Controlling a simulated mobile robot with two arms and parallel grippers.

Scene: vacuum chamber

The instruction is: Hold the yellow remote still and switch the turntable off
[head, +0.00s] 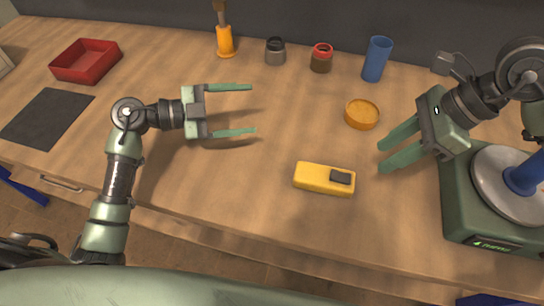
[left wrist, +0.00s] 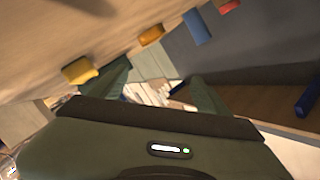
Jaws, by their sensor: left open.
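The yellow remote (head: 318,177) lies flat on the table with a dark button or pad at its right end. It also shows in the left wrist view (left wrist: 79,71). The turntable (head: 462,212) stands at the right with a green base, a grey disc and a lit green display on its front. A blue cylinder (head: 526,178) stands on the disc. My left gripper (head: 253,109) is open and empty, up and left of the remote, not touching it. My right gripper (head: 380,157) is open and empty, between remote and turntable, its fingers pointing left.
An orange dish (head: 362,114) lies behind the remote. A blue cup (head: 377,59), a red-lidded jar (head: 321,58), a grey jar (head: 275,51) and an orange-handled tool (head: 225,41) stand at the back. A red tray (head: 86,61) and dark mat (head: 47,118) lie left. The table's middle is clear.

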